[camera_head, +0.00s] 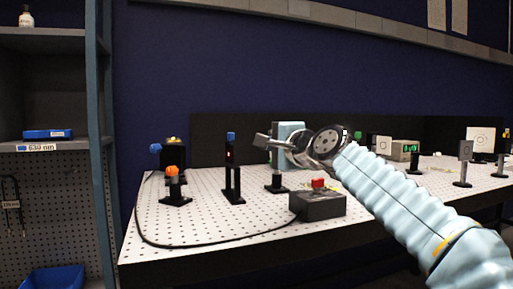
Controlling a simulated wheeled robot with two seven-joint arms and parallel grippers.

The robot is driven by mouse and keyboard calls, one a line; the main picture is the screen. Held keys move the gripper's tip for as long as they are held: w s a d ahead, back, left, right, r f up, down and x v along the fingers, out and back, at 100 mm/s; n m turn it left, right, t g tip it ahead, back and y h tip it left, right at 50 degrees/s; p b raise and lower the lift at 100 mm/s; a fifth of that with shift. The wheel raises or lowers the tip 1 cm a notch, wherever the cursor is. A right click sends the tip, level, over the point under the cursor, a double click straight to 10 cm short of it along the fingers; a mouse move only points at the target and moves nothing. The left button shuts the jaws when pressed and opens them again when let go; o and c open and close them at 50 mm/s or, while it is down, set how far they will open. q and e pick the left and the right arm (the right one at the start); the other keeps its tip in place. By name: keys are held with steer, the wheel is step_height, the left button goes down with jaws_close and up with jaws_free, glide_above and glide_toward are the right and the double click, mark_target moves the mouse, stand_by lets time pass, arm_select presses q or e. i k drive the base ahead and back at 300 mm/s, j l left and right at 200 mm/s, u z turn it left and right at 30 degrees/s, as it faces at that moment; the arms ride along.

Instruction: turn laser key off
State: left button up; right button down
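A dark grey box (318,206) stands at the front of the white perforated table. A small red part (318,184) sits on its top; it looks like the key or a knob, and its turn position is too small to read. My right gripper (266,144) reaches in from the right, above and left of the box, apart from the red part. Its fingers point left and overlap a pale blue block, so I cannot tell its opening. My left gripper is not in view.
The perforated table (215,183) carries a post with an orange knob (172,171), a black post with a blue top (232,165) and a green-display box (405,150). A black cable (190,245) loops along the front left. Shelves (45,95) stand at left.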

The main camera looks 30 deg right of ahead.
mark_target(316, 184)
steer(key=k, duration=1)
